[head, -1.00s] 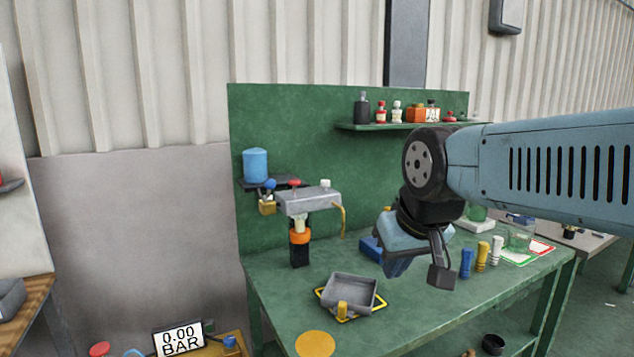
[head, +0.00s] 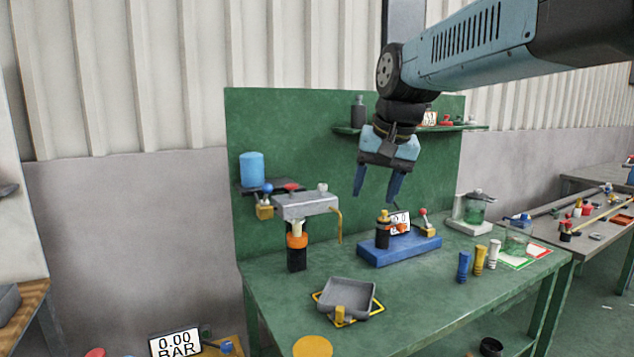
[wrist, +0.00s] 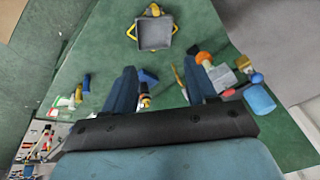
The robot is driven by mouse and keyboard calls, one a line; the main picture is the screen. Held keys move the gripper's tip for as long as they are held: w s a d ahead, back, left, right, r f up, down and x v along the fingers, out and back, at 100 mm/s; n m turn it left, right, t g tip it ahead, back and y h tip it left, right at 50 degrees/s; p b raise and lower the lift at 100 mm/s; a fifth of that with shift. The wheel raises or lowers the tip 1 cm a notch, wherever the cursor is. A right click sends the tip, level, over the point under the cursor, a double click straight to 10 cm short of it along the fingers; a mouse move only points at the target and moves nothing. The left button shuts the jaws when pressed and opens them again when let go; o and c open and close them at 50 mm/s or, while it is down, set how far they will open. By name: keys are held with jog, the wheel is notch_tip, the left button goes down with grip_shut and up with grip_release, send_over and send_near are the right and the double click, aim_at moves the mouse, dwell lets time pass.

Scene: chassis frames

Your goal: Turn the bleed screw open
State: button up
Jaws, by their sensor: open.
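My gripper (head: 376,197) is open and empty, its fingers pointing down above the green bench. It is also at the middle of the wrist view (wrist: 162,70). Left of it in the head view is a grey metal block (head: 306,205) with a red knob (head: 291,187), a white cap (head: 322,187) and a bent brass tube (head: 339,226). Below and right is a blue base (head: 400,250) with a yellow-topped black cylinder (head: 383,232), a gauge (head: 400,221) and a red-knobbed lever (head: 423,219). I cannot tell which part is the bleed screw.
A grey tray (head: 347,296) lies near the bench front. Blue, yellow and white posts (head: 479,261) and a glass jar (head: 474,208) stand at right. A blue canister (head: 251,168) is at left, and a shelf (head: 345,129) with bottles is behind. A display reads 0.00 BAR (head: 175,341).

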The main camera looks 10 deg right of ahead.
jog(key=w+d+r+m+g, duration=0.1)
jog(key=w+r+m, duration=0.15)
jog(key=w, duration=0.25)
jog(key=w+d+r+m, duration=0.1)
jog(key=w+r, duration=0.2)
jog(key=w, duration=0.2)
jog(key=m+g, duration=0.3)
jog(key=m, duration=0.5)
send_over(322, 184)
jog(key=shift+h, duration=0.4)
notch_tip(322, 184, down, 13)
jog(key=shift+s+f, duration=0.1)
jog(key=shift+f, duration=0.1)
jog(key=shift+c, duration=0.2)
jog(key=c, duration=1)
jog(key=shift+r, duration=0.1)
